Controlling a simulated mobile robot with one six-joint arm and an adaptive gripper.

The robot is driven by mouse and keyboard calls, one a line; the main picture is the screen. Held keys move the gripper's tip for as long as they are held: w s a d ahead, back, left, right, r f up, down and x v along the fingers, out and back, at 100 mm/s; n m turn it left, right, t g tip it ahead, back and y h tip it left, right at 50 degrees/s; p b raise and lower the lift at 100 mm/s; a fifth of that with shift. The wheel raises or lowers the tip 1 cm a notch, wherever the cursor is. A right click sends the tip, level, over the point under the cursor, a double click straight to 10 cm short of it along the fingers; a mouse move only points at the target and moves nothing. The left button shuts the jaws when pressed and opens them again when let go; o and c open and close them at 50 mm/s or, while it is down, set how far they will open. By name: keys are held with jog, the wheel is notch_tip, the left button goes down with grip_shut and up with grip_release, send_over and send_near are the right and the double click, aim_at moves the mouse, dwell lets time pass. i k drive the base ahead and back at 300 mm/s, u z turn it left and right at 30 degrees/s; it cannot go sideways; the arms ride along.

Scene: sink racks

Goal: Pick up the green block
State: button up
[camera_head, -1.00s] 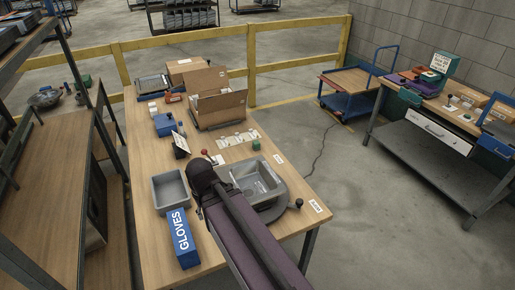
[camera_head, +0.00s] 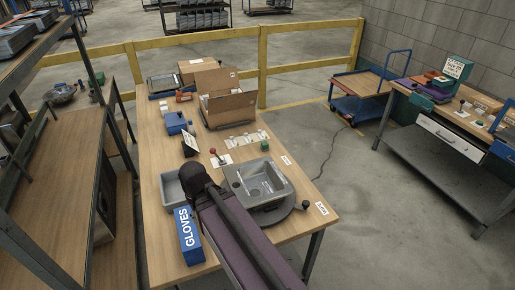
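The green block (camera_head: 264,146) is a small cube on the wooden table (camera_head: 155,235), just beyond the back right corner of the grey sink (camera_head: 238,177). It is in plain view and nothing touches it. My arm, purple with a dark rounded joint, reaches in from the bottom, left of the sink and well short of the block in the picture. My gripper's fingers do not show; whether it is open or shut cannot be seen.
A grey bin (camera_head: 171,186) and blue GLOVES box (camera_head: 189,236) are left of my arm. A red-knobbed lever (camera_head: 213,153) stands behind the sink; a black knob (camera_head: 305,205) is at its right. Cardboard boxes (camera_head: 222,108) stand farther back.

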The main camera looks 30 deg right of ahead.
aim_at(265, 145)
jog(key=u, duration=1.15)
jog(key=k, duration=0.75)
jog(key=z, duration=2.75)
jog(key=i, duration=0.1)
jog(key=u, duration=1.25)
